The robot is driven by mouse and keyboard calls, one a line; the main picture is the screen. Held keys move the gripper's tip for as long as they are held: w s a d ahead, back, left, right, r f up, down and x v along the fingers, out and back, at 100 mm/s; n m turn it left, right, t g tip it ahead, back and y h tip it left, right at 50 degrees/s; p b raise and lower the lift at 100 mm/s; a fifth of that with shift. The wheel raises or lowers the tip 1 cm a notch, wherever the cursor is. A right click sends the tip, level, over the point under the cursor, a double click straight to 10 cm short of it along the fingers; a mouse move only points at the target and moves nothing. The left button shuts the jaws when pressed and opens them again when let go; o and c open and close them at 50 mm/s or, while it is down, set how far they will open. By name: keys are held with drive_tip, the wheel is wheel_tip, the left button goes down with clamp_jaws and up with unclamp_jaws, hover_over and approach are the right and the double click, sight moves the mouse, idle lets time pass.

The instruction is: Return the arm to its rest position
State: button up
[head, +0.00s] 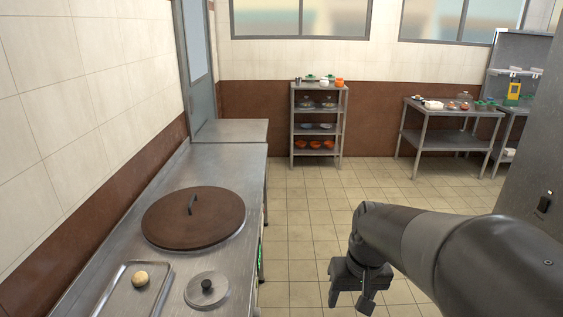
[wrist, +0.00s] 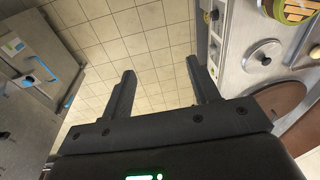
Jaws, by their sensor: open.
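My gripper (head: 350,300) hangs in free air over the tiled floor, at the lower right of the head view, to the right of the steel counter (head: 232,170). In the wrist view my gripper (wrist: 160,88) shows two dark fingers spread wide apart. Nothing is between them, only floor tiles behind. My arm reaches in from the right edge of the head view and bends down at the wrist.
The counter holds a large brown round lid (head: 180,222), a small steel lid (head: 206,290) and a tray (head: 112,297) with a round pale item (head: 140,279). A shelf rack (head: 292,130) and a steel table (head: 420,140) stand at the back. The floor between is clear.

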drive_tip(key=s+r+t+h, duration=0.1)
drive_tip(key=s+r+t, duration=0.3)
drive_tip(key=s+r, duration=0.4)
drive_tip(key=shift+s+d+m+t, duration=0.3)
drive_tip(key=shift+s+d, duration=0.15)
drive_tip(key=shift+s, duration=0.35)
